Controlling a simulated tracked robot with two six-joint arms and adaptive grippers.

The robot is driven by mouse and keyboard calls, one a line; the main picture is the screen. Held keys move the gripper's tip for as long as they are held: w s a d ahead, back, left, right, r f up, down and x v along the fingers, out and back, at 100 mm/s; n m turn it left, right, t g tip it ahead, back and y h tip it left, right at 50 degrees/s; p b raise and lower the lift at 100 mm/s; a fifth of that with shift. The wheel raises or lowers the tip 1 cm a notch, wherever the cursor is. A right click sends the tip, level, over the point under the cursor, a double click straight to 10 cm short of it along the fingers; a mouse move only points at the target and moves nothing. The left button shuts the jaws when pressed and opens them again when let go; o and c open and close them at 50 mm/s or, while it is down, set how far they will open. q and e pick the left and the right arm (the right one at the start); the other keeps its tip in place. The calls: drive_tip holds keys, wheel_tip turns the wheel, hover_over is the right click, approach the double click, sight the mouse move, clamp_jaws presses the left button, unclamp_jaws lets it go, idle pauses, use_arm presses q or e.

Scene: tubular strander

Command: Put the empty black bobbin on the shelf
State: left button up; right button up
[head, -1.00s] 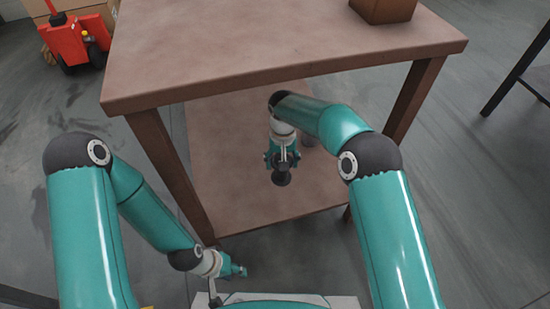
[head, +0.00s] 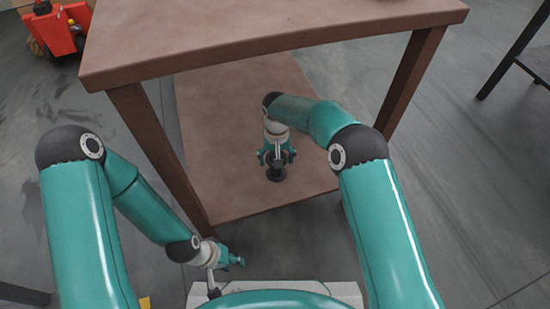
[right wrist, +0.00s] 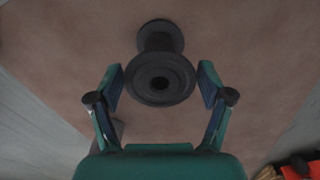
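The black bobbin (head: 277,173) is at the lower shelf (head: 240,120) of the brown table, near its front part. The right wrist view shows the bobbin (right wrist: 160,78) end-on, with its round flange and centre hole facing that camera. My right gripper (head: 277,157) reaches in under the tabletop. Its fingers (right wrist: 160,84) are spread on either side of the near flange, with narrow gaps showing. Whether the far flange rests on the shelf I cannot tell. My left gripper (head: 232,260) is low in front of the shelf, apart from the bobbin; its fingers are too small to read.
The brown tabletop (head: 260,30) overhangs the shelf, with a front left leg (head: 160,150) and a right leg (head: 410,80). A red pallet truck (head: 62,32) stands at the back left. A dark-legged table (head: 520,50) is at the right. The shelf around the bobbin is clear.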

drive_tip(key=shift+o, duration=0.5)
drive_tip(key=shift+r, duration=0.15)
drive_tip(key=shift+r, duration=0.35)
wheel_tip(320, 180, up, 11)
drive_tip(key=p, duration=0.5)
drive_tip(key=s+d+f+y, duration=0.2)
drive_tip(key=s+d+f, duration=0.1)
drive_tip(key=s+f, duration=0.35)
drive_tip(key=s+d+f+y, duration=0.1)
drive_tip(key=s+d+f, duration=0.2)
drive_tip(key=s+f, duration=0.4)
drive_tip(key=s+d+f+m, duration=0.1)
drive_tip(key=s+d, duration=0.1)
drive_tip(key=s, duration=0.5)
drive_tip(key=s+d+f+m+y, duration=0.1)
drive_tip(key=s+d+f+m, duration=0.1)
drive_tip(key=s, duration=0.6)
drive_tip(key=shift+s+d+t, duration=0.25)
drive_tip(key=shift+d+t, duration=0.05)
drive_tip(key=shift+d, duration=0.55)
